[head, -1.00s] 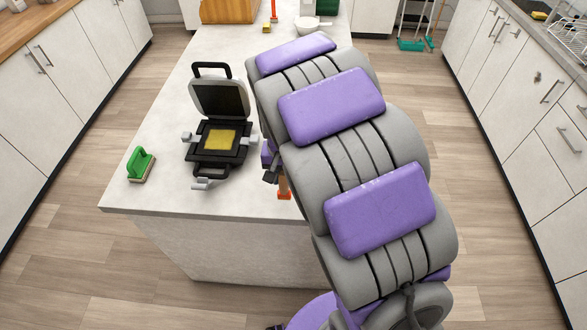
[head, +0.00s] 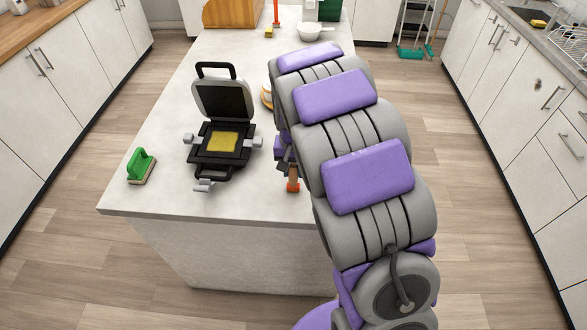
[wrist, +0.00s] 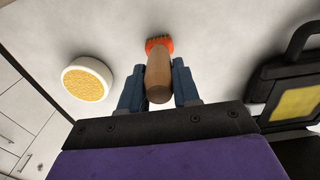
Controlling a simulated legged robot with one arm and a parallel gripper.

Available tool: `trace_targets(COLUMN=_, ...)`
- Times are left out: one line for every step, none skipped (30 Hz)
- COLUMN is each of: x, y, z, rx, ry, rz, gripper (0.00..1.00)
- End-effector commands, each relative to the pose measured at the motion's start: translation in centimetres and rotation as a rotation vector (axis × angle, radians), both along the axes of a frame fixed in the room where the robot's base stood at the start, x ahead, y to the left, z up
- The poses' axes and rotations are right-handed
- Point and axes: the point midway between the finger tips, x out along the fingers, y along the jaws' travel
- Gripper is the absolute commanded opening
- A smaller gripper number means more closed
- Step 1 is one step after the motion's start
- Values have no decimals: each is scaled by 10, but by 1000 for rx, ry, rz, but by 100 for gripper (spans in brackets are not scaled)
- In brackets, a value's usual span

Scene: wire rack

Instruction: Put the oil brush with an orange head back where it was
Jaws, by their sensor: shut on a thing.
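The oil brush (head: 293,181) has a wooden handle and an orange bristle head. In the head view it sits at the left side of my arm, its orange head low near the counter's front part. In the wrist view the brush (wrist: 158,78) lies between the two blue fingers of my gripper (wrist: 160,85), handle end toward the camera and orange head pointing away. My gripper is shut on the handle; in the head view the gripper (head: 286,160) is partly hidden by my arm. I cannot tell whether the head touches the counter.
An open waffle iron (head: 212,140) with yellow batter stands left of my gripper. A round pale container with yellow contents (wrist: 88,78) is beside the brush in the wrist view. A green-handled scrubber (head: 142,166) lies near the left edge.

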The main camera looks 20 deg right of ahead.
Motion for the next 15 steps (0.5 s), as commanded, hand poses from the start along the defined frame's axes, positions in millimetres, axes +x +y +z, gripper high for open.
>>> trace_targets(x=0, y=-1, z=0, rx=1, ry=0, rz=-1, gripper=0)
trace_targets(x=0, y=-1, z=0, rx=1, ry=1, rz=-1, gripper=0)
trace_targets(x=0, y=-1, z=-1, rx=1, ry=1, rz=-1, gripper=0)
trace_targets(x=0, y=-2, z=-2, rx=2, ry=2, rz=-1, gripper=0)
trace_targets(x=0, y=-2, z=-2, rx=3, ry=1, rz=-1, gripper=33)
trace_targets(x=0, y=-3, z=-2, rx=4, ry=1, rz=-1, gripper=37)
trace_targets(x=0, y=-3, z=-2, rx=4, ry=1, rz=-1, gripper=40)
trace_targets(x=0, y=-3, z=-2, rx=4, ry=1, rz=-1, gripper=43)
trace_targets(x=0, y=-3, z=-2, rx=4, ry=1, rz=-2, gripper=46)
trace_targets(x=0, y=-3, z=-2, rx=3, ry=1, rz=-1, gripper=49)
trace_targets(x=0, y=-2, z=-2, rx=3, ry=1, rz=-1, gripper=52)
trace_targets(x=0, y=-2, z=-2, rx=1, ry=1, rz=-1, gripper=56)
trace_targets(x=0, y=-1, z=-2, rx=1, ry=1, rz=-1, gripper=57)
trace_targets(x=0, y=-1, z=-2, rx=0, ry=1, rz=-1, gripper=57)
trace_targets(x=0, y=-1, z=-2, rx=0, ry=1, rz=-1, gripper=57)
